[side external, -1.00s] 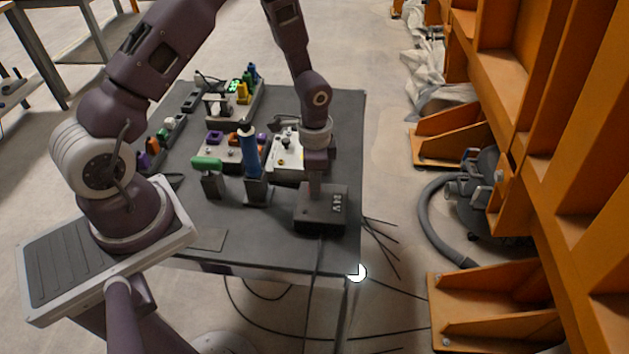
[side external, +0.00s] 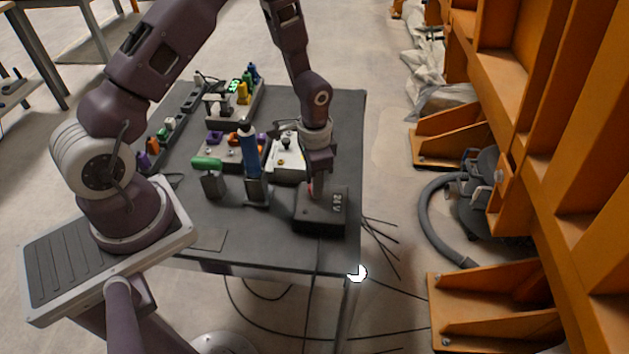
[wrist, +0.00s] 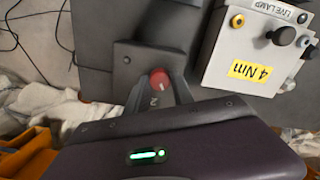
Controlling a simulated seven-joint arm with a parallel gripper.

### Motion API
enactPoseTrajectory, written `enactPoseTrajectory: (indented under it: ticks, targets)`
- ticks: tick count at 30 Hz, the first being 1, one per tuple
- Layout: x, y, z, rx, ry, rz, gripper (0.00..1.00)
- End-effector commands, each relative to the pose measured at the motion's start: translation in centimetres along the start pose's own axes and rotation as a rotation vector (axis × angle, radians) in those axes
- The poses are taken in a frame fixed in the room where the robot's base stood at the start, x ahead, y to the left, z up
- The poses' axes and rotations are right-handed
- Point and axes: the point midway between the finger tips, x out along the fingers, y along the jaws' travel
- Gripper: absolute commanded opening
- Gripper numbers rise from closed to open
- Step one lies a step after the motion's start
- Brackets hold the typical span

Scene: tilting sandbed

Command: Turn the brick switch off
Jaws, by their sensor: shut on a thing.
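The brick (side external: 322,212) is a dark grey box marked 24 V near the right front of the table. In the wrist view its grey top (wrist: 135,58) carries a small round red switch (wrist: 159,79) with a pale mark. My gripper (side external: 316,193) points down onto the box from above. In the wrist view the fingers (wrist: 157,91) are at the red switch and shut on it, hiding part of it. The exact setting of the switch cannot be told.
A white box (wrist: 245,45) with a LIVE LAMP label and yellow 4 Nm tag stands close by. A blue-handled tool (side external: 249,155) and a green-handled piece (side external: 207,163) stand left of the brick. Cables hang off the table edge.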

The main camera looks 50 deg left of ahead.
Motion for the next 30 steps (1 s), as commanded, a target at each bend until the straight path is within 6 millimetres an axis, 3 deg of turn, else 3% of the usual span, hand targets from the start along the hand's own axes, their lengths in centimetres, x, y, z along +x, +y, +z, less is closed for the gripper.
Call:
enactPoseTrajectory:
  ticks: [1, 2, 5, 14, 24, 30]
  targets:
    - [-0.1, 0.0, -0.1, -0.001, 0.003, -0.001, 0.00]
    - [-0.1, 0.0, -0.1, -0.001, 0.003, -0.001, 0.32]
    - [-0.1, 0.0, -0.1, -0.001, 0.002, -0.001, 0.50]
    - [-0.2, 0.0, -0.1, 0.000, 0.002, 0.000, 0.50]
    - [-6.2, -0.1, -0.1, 0.000, 0.004, -0.002, 0.50]
    - [-7.2, 0.0, 0.0, -0.001, 0.001, 0.000, 0.50]
